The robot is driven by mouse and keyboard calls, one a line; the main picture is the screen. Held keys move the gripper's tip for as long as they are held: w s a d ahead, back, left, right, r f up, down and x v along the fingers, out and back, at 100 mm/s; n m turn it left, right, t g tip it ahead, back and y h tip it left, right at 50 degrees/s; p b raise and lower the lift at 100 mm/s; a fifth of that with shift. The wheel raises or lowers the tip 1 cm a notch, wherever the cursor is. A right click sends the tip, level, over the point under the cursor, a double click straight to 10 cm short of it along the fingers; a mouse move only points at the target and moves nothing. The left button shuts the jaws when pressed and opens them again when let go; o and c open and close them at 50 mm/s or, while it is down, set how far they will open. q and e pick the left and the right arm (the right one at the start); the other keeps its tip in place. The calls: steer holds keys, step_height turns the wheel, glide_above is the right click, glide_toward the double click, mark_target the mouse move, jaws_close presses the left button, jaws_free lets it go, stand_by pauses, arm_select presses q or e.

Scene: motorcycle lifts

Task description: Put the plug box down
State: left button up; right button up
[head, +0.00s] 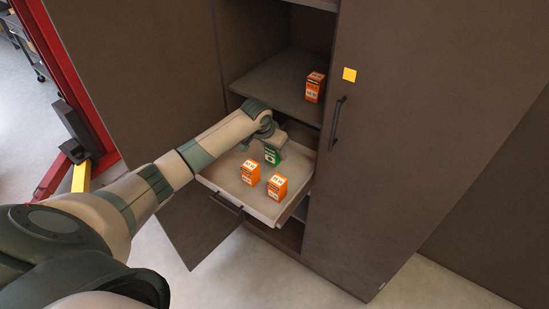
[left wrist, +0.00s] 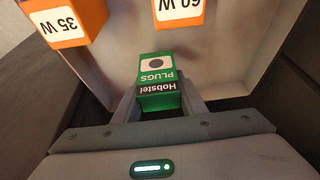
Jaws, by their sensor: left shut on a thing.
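The green plug box (head: 271,155) is at the back of the pulled-out drawer (head: 226,183) in the head view. In the left wrist view the plug box (left wrist: 158,82) shows "PLUGS" and "Hobstel" upside down. My left gripper (left wrist: 158,108) is shut on it, one finger on each side. In the head view my left gripper (head: 274,141) reaches down over the drawer from the left. I cannot tell whether the box touches the drawer floor. My right gripper is not in view.
Two orange bulb boxes, a left one (head: 250,172) and a right one (head: 277,186), stand in the drawer near its front. Another orange box (head: 315,87) stands on the shelf (head: 283,84) above. A closed cabinet door (head: 420,130) is on the right. An open lower door (head: 200,225) hangs beside the drawer.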

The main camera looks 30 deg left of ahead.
mark_target(275, 158)
arm_select(q)
steer(key=shift+f, duration=0.1)
steer(key=shift+f+p, duration=0.35)
steer(key=shift+f, duration=1.45)
steer(key=shift+f, duration=0.1)
steer(key=o, duration=1.2)
